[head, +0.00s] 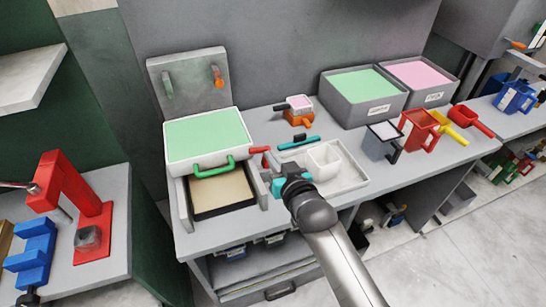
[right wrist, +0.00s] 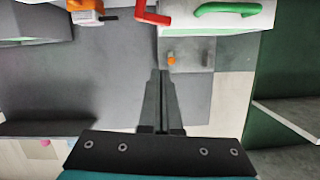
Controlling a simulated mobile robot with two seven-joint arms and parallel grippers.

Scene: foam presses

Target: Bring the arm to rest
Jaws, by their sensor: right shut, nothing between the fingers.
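My right gripper (head: 268,160) is over the front of the grey workbench (head: 225,232), beside the foam press. Its arm reaches in from the lower right. In the right wrist view its two dark fingers (right wrist: 160,75) lie together with nothing between them. The press has a white lid with a green top (head: 205,135), a green handle (head: 214,168) and a red lever (head: 260,150). The gripper is close to the red lever in the head view; I cannot tell whether they touch. My left gripper is not in view.
A white divided tray (head: 350,178) lies just right of the gripper. Grey bins of green foam (head: 362,84) and pink foam (head: 420,73) stand at the back right. A red press (head: 75,195) is on the left bench.

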